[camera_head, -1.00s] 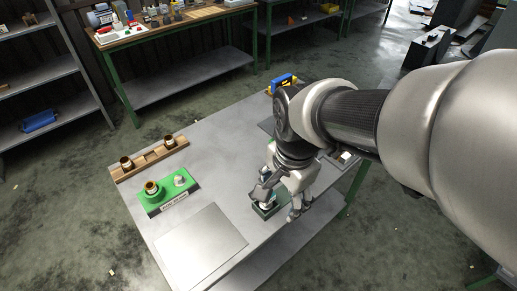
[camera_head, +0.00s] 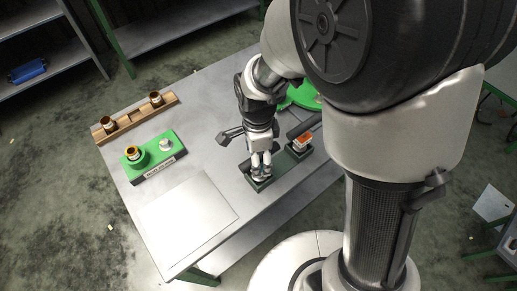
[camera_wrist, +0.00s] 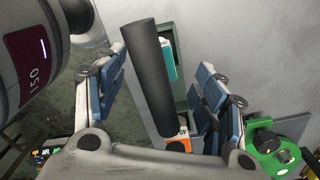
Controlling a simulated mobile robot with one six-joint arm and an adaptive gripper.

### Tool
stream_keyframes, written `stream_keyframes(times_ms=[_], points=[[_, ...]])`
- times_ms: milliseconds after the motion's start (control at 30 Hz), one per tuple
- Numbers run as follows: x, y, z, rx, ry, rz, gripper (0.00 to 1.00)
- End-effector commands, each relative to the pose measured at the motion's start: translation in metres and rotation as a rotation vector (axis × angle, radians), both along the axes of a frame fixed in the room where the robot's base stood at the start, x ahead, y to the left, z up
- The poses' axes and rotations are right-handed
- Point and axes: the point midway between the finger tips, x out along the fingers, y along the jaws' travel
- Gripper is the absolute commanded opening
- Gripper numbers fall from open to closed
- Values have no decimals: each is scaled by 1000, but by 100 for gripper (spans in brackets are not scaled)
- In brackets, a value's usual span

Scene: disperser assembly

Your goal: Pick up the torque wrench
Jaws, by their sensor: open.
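The torque wrench appears to be the thick dark cylinder (camera_wrist: 150,80) in the wrist view. It stands out between my two fingers, above a green holder. My gripper (camera_wrist: 165,92) is open, with one blue-padded finger on each side of the cylinder. I cannot tell whether a finger touches it. In the head view, my gripper (camera_head: 260,170) is low over the green holder (camera_head: 262,184) and hides part of it. A dark bar (camera_head: 303,125), likely the same wrench, shows to the right of the gripper, beside an orange-topped item (camera_head: 303,141).
A green fixture (camera_head: 155,157) with a brown-topped cup and a white part stands on the left of the table. Behind it is a wooden rack (camera_head: 128,118) with two cups. A bare metal plate (camera_head: 187,220) lies at the front left. A green round part (camera_wrist: 275,147) is at the wrist view's right.

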Motion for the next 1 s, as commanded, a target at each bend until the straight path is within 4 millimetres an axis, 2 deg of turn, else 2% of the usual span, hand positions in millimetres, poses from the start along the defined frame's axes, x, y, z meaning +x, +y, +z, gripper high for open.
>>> stream_keyframes(times_ms=[267,500,567,800,1000], points=[[-1,-1,-17,0,0,0,64],[-4,-5,-54,0,2,1,64],[-4,-4,-59,0,2,1,64],[-3,-4,-59,0,-1,1,64],[-3,-4,-59,0,-1,1,51]])
